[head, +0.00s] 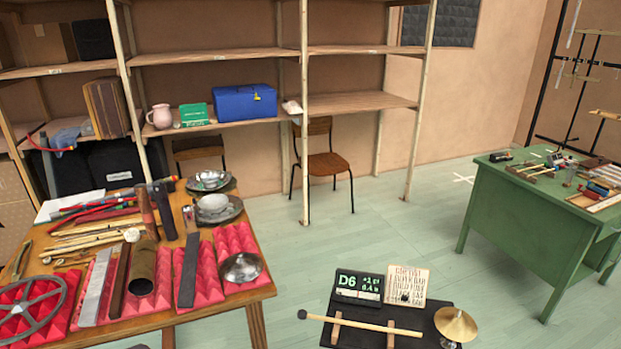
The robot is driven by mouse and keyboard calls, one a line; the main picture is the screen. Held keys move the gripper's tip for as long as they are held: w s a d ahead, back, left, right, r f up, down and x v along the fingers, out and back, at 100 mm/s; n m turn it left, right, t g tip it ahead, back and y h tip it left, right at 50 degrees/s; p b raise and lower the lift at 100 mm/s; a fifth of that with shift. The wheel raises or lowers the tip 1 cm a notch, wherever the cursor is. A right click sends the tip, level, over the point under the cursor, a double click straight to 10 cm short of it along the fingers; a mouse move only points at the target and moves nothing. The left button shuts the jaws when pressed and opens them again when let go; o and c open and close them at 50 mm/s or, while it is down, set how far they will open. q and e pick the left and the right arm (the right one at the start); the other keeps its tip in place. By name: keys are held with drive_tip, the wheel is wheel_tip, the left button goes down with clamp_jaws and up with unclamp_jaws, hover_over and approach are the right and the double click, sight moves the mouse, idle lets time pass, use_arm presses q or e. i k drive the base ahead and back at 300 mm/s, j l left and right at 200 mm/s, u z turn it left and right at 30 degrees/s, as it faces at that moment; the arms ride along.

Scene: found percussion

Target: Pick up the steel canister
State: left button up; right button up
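A rust-brown upright tube (147,214) stands further left. Neither of my grippers shows in the head view, so what they hold cannot be seen.
The wooden table (262,292) is crowded with sticks, red foam (238,238), metal bars, a brown tube (142,270) and a wheel. A low black stand (415,338) holds a mallet and a cymbal (456,324). A green desk (530,225) stands right. Floor between is clear.

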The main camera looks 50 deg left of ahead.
sight(188, 212)
drive_tip(key=u, duration=2.25)
drive_tip(key=i+j, duration=0.15)
drive_tip(key=i, duration=0.2)
drive_tip(key=i+j, duration=0.15)
drive_tip(key=i, duration=0.15)
